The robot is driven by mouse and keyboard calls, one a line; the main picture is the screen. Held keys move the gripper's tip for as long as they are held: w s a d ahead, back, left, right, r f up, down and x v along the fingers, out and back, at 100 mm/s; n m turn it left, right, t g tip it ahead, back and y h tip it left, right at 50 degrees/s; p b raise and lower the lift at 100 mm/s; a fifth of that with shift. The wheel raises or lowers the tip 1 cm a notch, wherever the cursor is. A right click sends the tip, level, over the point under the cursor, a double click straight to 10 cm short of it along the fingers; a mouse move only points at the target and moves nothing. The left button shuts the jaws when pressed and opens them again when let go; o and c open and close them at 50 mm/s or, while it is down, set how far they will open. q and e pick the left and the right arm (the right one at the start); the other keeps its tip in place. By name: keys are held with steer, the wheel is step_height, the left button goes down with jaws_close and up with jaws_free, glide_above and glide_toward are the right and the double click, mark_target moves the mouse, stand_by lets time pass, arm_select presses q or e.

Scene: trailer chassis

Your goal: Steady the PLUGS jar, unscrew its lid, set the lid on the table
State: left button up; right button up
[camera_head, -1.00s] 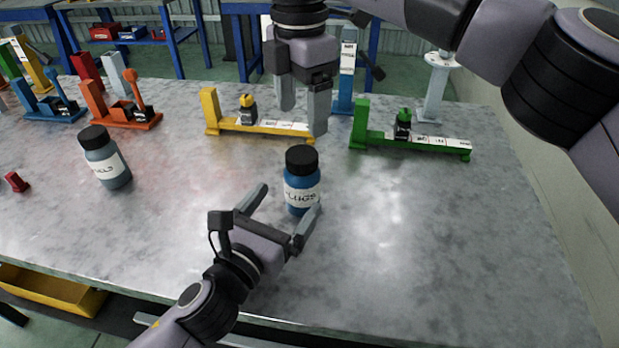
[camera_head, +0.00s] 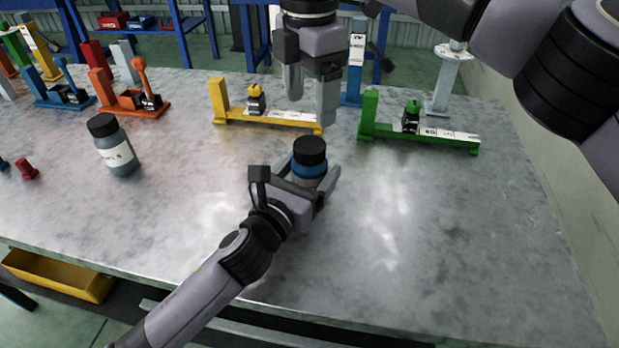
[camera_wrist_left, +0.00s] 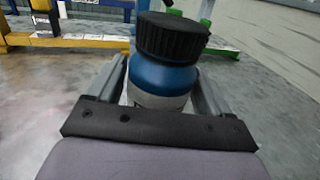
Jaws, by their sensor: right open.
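The PLUGS jar (camera_head: 309,170), blue with a black lid (camera_head: 310,151), stands upright on the table. The lid is on it, and it also shows in the left wrist view (camera_wrist_left: 172,37). My left gripper (camera_head: 311,166) is low at the jar, with one finger on each side of it. The fingers look spread, with a narrow gap at the jar's left side in the wrist view. The palm hides the lower jar and its label. My right gripper (camera_head: 311,106) is open and empty, pointing down, above and beyond the jar.
A grey-blue jar (camera_head: 116,150) with a black lid stands at left. A yellow fixture (camera_head: 262,118) and a green fixture (camera_head: 420,136) lie behind the jar. Orange and blue fixtures stand at the back left. The table (camera_head: 450,240) is clear at right and front.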

mark_target(310, 144)
arm_select(q)
jaws_close()
arm_select(e)
steer(key=m, duration=0.4)
steer(key=shift+m, duration=0.3)
steer(key=shift+f, duration=4)
